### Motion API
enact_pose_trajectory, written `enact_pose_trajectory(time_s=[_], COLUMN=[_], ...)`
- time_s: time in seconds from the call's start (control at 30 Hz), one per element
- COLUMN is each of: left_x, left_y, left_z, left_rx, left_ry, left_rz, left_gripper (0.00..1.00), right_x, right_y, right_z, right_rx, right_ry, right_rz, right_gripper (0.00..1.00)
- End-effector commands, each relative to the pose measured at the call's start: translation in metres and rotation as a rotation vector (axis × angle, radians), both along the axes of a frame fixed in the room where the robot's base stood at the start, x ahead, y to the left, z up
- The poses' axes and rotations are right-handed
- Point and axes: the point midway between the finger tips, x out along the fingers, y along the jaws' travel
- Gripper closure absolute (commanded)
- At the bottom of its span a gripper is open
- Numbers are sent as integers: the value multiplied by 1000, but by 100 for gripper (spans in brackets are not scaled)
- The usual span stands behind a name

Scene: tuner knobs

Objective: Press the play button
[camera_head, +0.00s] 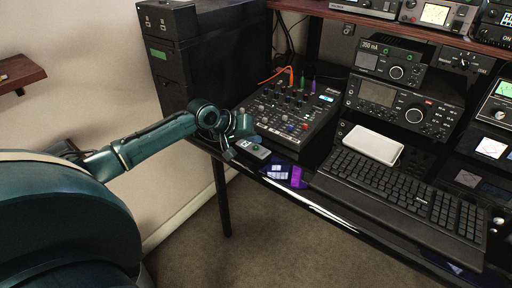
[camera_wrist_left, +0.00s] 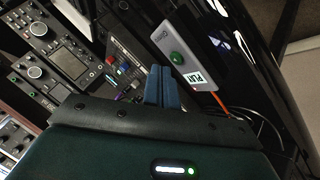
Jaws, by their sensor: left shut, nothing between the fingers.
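The play button is a round green button (camera_wrist_left: 177,58) on a small grey box (camera_wrist_left: 190,50) with a white PLAY label, seen in the left wrist view. In the head view the grey box (camera_head: 255,150) lies at the front left of the desk, beside the mixer. My left gripper (camera_head: 244,125) is just behind and above the box. Its blue fingers (camera_wrist_left: 162,76) are together and empty in the left wrist view, apart in the picture from the green button. I cannot tell whether it touches anything. My right gripper is not in view.
The mixer (camera_head: 292,117) with many knobs stands right behind the box. A black keyboard (camera_head: 405,195), a white pad (camera_head: 373,145) and radio units (camera_head: 402,107) are to the right. A black cabinet (camera_head: 225,55) rises behind my arm. The desk's front edge is close to the box.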

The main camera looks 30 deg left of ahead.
Motion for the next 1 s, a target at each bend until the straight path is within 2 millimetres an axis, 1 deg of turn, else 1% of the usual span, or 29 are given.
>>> enact_pose_trajectory(time_s=[0.67, 1.0], left_x=[0, 0], left_y=[0, 0], left_z=[0, -9], left_rx=[0, 1], left_ry=[0, 0], left_rz=[0, 1], left_gripper=[100, 100], right_x=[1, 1], right_y=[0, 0], right_z=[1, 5], right_rx=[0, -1], right_ry=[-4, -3], right_rz=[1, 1], right_gripper=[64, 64])
